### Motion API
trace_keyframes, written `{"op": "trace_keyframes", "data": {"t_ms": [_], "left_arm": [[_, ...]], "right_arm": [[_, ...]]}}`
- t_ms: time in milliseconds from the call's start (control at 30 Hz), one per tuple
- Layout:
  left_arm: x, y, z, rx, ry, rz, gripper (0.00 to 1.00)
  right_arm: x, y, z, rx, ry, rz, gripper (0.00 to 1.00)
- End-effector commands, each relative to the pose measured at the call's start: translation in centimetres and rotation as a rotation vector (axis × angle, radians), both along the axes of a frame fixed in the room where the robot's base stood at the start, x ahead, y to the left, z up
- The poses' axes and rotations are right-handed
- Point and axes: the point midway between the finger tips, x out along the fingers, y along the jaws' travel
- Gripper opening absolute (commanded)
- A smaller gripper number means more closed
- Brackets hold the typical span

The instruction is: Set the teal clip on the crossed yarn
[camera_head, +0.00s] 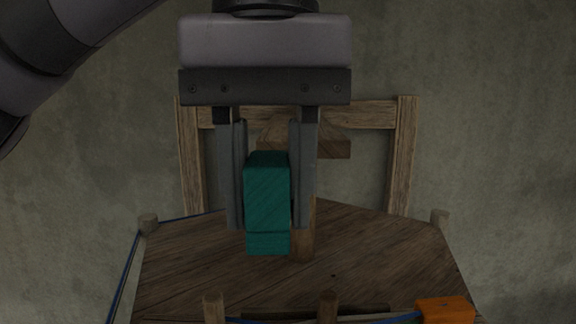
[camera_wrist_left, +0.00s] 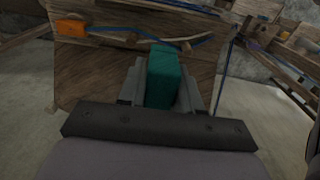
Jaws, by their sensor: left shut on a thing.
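The teal clip (camera_head: 267,198) is a block held between the fingers of my left gripper (camera_head: 267,225) in the head view. The gripper points down and is shut on it, above the wooden loom board. In the left wrist view the teal clip (camera_wrist_left: 163,78) sits between the fingertips (camera_wrist_left: 162,92). Blue yarn (camera_head: 124,275) runs along the left edge of the board. In the left wrist view blue yarn (camera_wrist_left: 183,8) also runs across the board's far side, and strands pass near the clip. I cannot tell where the yarn crosses. My right gripper is not in view.
A wooden frame (camera_head: 404,150) stands behind.

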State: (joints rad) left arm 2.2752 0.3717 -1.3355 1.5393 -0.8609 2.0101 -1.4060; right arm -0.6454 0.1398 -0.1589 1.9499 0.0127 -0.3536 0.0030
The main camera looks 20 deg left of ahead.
Motion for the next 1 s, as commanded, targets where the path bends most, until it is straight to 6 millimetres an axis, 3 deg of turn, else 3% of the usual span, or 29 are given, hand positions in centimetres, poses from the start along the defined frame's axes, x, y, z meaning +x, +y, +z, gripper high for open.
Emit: {"op": "trace_keyframes", "data": {"t_ms": [267, 467, 600, 1000], "left_arm": [[0.0, 0.0, -1.6, 0.0, 0.004, -0.003, 0.04], [0.0, 0.1, -3.9, 0.0, 0.001, 0.0, 0.04], [0.0, 0.0, -5.7, 0.0, 0.0, 0.0, 0.04], [0.0, 0.0, -6.8, 0.0, 0.0, 0.0, 0.04]], "right_arm": [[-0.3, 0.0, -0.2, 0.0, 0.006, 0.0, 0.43], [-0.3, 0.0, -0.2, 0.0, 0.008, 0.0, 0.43], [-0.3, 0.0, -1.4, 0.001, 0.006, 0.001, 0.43], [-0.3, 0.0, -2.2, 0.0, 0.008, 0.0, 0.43]]}}
